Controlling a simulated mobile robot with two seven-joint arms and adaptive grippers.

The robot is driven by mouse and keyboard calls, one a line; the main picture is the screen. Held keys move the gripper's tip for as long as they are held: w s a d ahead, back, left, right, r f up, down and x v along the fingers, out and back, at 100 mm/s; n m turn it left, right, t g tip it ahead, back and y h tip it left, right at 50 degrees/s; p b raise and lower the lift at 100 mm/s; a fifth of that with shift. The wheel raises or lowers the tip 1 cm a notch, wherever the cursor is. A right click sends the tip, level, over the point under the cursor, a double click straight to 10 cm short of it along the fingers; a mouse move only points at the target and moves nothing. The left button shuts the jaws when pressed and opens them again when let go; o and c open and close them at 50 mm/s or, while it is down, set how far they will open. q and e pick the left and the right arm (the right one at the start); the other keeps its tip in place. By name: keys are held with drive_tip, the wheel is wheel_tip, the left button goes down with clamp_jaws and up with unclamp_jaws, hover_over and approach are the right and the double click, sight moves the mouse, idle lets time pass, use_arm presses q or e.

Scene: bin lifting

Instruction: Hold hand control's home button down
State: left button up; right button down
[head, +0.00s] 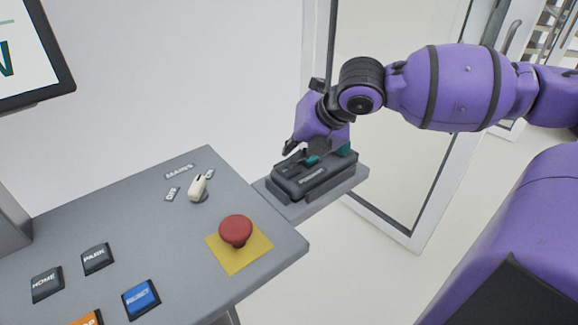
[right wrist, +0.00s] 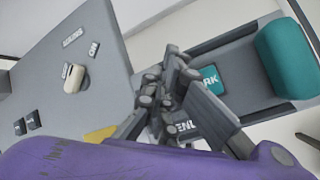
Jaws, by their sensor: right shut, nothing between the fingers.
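The hand control (head: 325,178) is a dark grey box with teal parts, lying on a small grey shelf beside the console. My right gripper (head: 302,158) is shut and empty, pointing down at the top of the hand control. In the right wrist view the shut fingers (right wrist: 172,85) cover part of the hand control (right wrist: 235,65). A teal button (right wrist: 211,80) ending in "RK" shows beside the fingers. No home button can be read on the hand control, and I cannot tell whether the fingertips touch or press one. My left gripper is not in view.
The grey console (head: 120,215) carries a red mushroom button (head: 235,230) on a yellow plate, a white mains switch (head: 198,187), and its own HOME (head: 46,284), PARK (head: 97,258) and blue RESET (head: 141,299) buttons. A glass door (head: 400,180) stands behind the shelf (head: 350,186).

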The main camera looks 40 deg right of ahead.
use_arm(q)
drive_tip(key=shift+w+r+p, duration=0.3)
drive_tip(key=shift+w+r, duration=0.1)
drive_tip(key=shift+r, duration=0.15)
use_arm(e)
drive_tip(key=shift+r, duration=0.95)
